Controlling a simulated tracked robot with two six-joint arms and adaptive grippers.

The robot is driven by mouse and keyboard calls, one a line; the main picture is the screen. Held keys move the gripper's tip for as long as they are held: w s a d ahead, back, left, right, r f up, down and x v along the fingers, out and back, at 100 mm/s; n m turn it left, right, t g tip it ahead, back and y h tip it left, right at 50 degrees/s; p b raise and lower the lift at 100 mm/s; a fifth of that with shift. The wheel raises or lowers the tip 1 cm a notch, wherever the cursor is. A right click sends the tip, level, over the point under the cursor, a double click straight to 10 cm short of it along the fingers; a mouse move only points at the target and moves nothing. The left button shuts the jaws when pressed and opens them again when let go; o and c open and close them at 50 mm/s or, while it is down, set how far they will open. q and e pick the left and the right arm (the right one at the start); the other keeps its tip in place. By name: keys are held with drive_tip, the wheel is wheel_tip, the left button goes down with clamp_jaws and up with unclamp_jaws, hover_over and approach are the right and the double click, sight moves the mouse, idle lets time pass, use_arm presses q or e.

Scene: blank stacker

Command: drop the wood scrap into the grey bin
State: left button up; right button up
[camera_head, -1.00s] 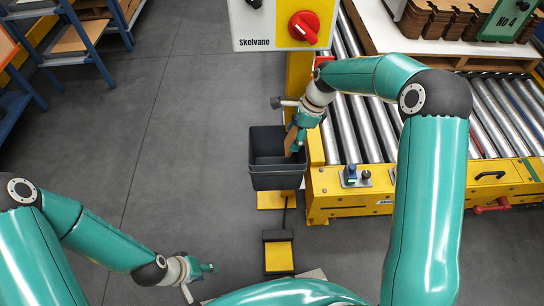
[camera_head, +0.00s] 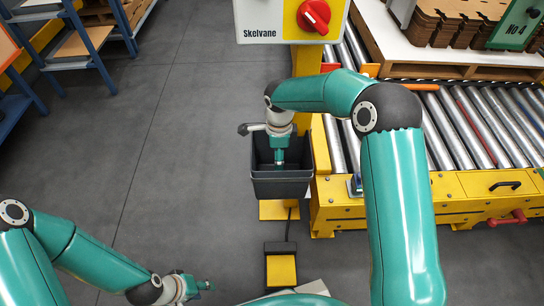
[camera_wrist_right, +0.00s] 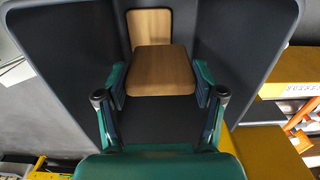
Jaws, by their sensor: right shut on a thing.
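The wood scrap (camera_wrist_right: 160,72) is a brown block in the right wrist view, held between the two fingers of my right gripper (camera_wrist_right: 160,92). A paler wood-coloured face shows just behind it; I cannot tell if it is the same piece. The dark grey bin (camera_head: 282,188) stands beside the yellow conveyor post, and its walls (camera_wrist_right: 75,60) surround the scrap in the wrist view. In the head view my right gripper (camera_head: 280,163) points down into the bin's opening and hides the scrap. My left gripper (camera_head: 203,286) is low at left, away from the bin, its fingers too small to read.
The yellow-framed roller conveyor (camera_head: 440,190) stands right of the bin. A control box with a red knob (camera_head: 313,15) is above and behind it. A yellow foot pedal (camera_head: 282,268) lies in front. The floor left of the bin is clear.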

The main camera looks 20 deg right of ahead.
use_arm(q)
drive_tip(key=shift+s+f, duration=0.1)
drive_tip(key=shift+f, duration=0.15)
use_arm(e)
drive_tip(key=shift+s+d+f, duration=0.15)
drive_tip(key=shift+d+f, duration=0.15)
drive_tip(key=shift+f, duration=0.15)
use_arm(q)
drive_tip(key=shift+f+b, duration=0.5)
drive_tip(key=shift+f, duration=0.1)
use_arm(e)
drive_tip(key=shift+f, duration=0.65)
drive_tip(key=o, duration=1)
use_arm(q)
drive_tip(key=shift+r, duration=0.1)
use_arm(e)
drive_tip(key=shift+r, duration=0.1)
